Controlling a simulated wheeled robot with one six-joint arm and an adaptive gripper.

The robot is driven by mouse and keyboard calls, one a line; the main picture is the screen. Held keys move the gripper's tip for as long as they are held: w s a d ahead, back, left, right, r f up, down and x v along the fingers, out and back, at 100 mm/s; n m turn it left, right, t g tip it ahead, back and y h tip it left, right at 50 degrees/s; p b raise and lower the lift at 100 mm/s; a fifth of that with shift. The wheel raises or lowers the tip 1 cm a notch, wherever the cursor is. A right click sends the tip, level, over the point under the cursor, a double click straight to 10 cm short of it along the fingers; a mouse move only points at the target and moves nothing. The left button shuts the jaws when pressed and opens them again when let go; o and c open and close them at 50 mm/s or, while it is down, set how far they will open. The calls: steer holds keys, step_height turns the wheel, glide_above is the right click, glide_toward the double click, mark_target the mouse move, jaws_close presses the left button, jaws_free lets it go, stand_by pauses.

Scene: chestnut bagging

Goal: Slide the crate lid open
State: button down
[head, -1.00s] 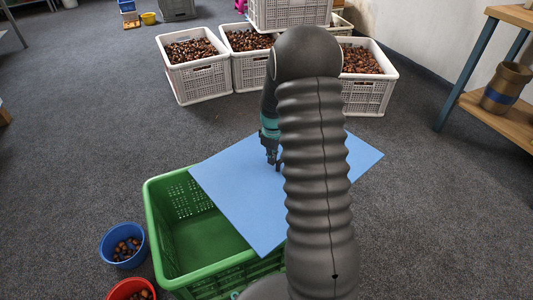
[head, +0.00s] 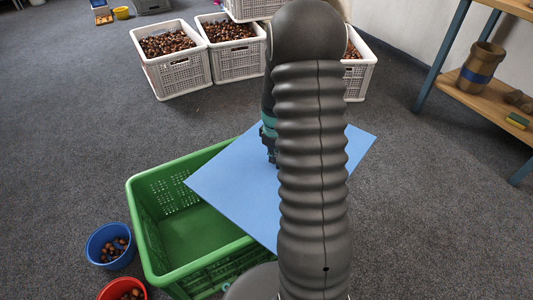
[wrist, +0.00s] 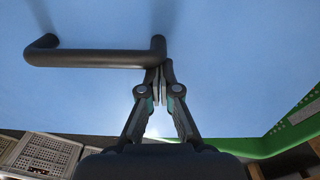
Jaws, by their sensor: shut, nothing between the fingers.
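The blue lid (head: 224,182) lies skewed over the right part of the green crate (head: 143,215). The crate's left part is uncovered and looks empty. The lid overhangs the crate toward the back right. In the wrist view, a black bar handle (wrist: 95,58) stands on the lid (wrist: 230,50). My gripper (wrist: 166,66) is shut and empty, its fingertips close beside the handle's right end; I cannot tell whether they touch it. In the head view my gripper (head: 271,158) is low over the lid, partly hidden by my arm, which also hides the handle.
A blue bucket (head: 94,242) and a red bucket (head: 108,292) with chestnuts stand left of the crate. White crates of chestnuts (head: 185,73) stand at the back. A wooden shelf (head: 485,95) is at the right. The carpet right of the lid is clear.

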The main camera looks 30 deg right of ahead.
steer(key=shift+w, duration=0.1)
steer(key=shift+w+a, duration=0.15)
steer(key=shift+w, duration=0.15)
steer(key=shift+w+a, duration=0.35)
steer(key=shift+w, duration=0.25)
steer(key=shift+w+a, duration=0.3)
steer(key=shift+w, duration=0.3)
steer(key=shift+w+a+r+p, duration=0.15)
steer(key=shift+w+r+p, duration=0.2)
steer(key=shift+r, duration=0.4)
step_height(320, 180, up, 8)
steer(key=shift+s+r+p, duration=0.15)
steer(key=shift+r+p, duration=0.1)
steer(key=shift+p, duration=0.15)
